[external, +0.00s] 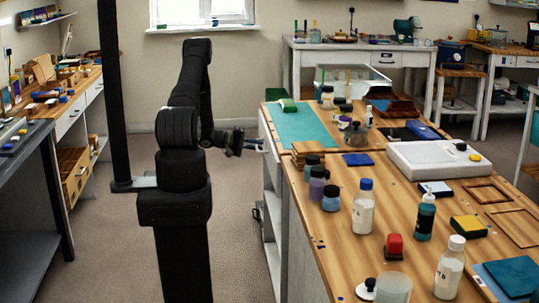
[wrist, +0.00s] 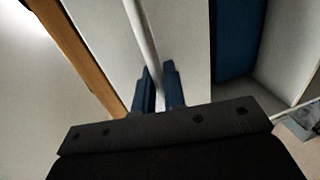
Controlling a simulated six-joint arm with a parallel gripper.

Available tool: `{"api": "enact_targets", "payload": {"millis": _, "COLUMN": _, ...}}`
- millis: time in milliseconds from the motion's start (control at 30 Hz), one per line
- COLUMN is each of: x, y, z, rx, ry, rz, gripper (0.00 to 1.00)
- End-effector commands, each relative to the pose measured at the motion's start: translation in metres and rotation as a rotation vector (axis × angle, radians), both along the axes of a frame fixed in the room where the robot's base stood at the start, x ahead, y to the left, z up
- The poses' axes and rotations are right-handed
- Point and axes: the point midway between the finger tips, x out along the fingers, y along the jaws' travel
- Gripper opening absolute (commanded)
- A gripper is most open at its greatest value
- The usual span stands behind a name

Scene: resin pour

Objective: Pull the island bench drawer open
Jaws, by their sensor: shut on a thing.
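The island bench (external: 345,255) has a wooden top and pale sides, at the centre right of the external view. In the wrist view the pale drawer front (wrist: 100,45) fills the upper middle, with a long light bar handle (wrist: 141,35) across it. My gripper (wrist: 159,76) has its two dark blue fingers on either side of this handle, shut on it. In the external view my gripper (external: 256,146) is at the bench's left side, just below the top. The drawer front is mostly hidden there, and I cannot tell how far out it stands.
The wooden bench edge (wrist: 85,55) runs close to the handle in the wrist view. Bottles such as a white one with a blue cap (external: 363,207), jars and a white scale (external: 438,158) stand on the bench top. The floor (external: 236,210) left of the bench is clear.

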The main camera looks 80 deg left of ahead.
Motion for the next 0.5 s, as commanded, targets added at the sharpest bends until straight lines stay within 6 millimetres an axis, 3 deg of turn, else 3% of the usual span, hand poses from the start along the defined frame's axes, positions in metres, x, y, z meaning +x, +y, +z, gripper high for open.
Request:
{"api": "enact_targets", "payload": {"millis": 267, "x": -0.027, "y": 0.001, "z": 0.0, "rx": 0.0, "ry": 0.001, "rz": 0.004, "gripper": 0.0}}
{"api": "enact_targets", "payload": {"millis": 500, "x": -0.083, "y": 0.001, "z": 0.0, "rx": 0.001, "ry": 0.0, "rz": 0.006, "gripper": 0.0}}
